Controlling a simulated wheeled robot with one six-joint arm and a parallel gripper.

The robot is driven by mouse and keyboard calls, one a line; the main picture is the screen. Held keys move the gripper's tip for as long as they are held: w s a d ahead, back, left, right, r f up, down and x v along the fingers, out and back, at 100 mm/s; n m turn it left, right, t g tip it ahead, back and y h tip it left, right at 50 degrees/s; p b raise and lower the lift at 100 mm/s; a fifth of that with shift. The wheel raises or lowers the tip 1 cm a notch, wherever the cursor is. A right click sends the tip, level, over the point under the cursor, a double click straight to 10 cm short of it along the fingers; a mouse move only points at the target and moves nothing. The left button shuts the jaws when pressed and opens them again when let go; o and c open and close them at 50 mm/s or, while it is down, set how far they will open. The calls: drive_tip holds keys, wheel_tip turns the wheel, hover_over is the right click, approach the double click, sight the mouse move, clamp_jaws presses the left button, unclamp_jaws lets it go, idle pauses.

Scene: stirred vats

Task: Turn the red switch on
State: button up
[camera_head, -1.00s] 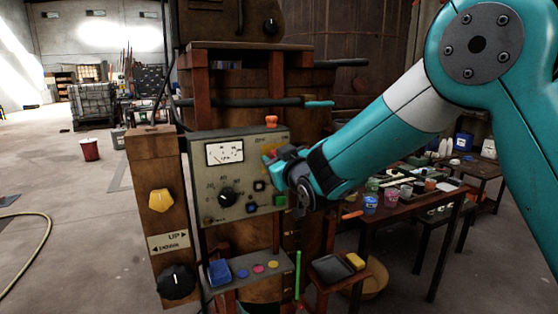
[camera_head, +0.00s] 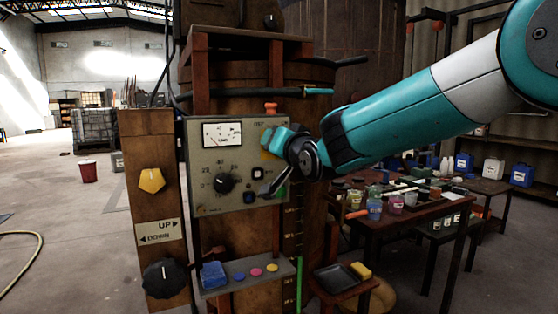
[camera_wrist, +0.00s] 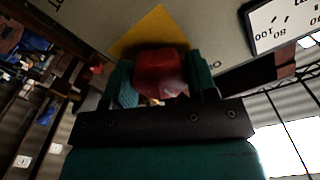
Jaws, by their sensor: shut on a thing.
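The grey control panel (camera_head: 240,205) stands in front of the rusty vat, with a white dial gauge (camera_head: 222,134) at its upper left. My gripper (camera_head: 270,140) is at the panel's upper right and covers the red switch there in the head view. In the wrist view the red switch (camera_wrist: 160,75) sits between the two teal fingers of my gripper (camera_wrist: 160,82), which is shut on it. A yellow plate (camera_wrist: 150,30) lies behind the switch. The switch's on or off marking cannot be read here.
A black knob (camera_head: 224,183) and small buttons sit lower on the panel. A wooden post with a yellow knob (camera_head: 151,180) and black knob (camera_head: 165,278) stands left. A shelf (camera_head: 247,277) juts out below. A table with cups (camera_head: 375,209) is at right.

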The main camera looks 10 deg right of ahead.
drive_tip(key=m+b, duration=0.2)
drive_tip(key=m, duration=0.1)
drive_tip(key=m+b, duration=0.1)
drive_tip(key=b, duration=0.1)
drive_tip(key=shift+f+m, duration=0.25)
drive_tip(key=shift+m, duration=0.05)
drive_tip(key=m+b, duration=0.2)
drive_tip(key=m, duration=0.2)
drive_tip(key=shift+r+b, duration=0.15)
drive_tip(key=shift+b, duration=0.25)
drive_tip(key=o, duration=0.9)
drive_tip(key=shift+d, duration=0.1)
drive_tip(key=b+v, duration=0.2)
drive_tip(key=v, duration=1.5)
drive_tip(key=shift+s+r, duration=0.15)
drive_tip(key=shift+s, duration=0.05)
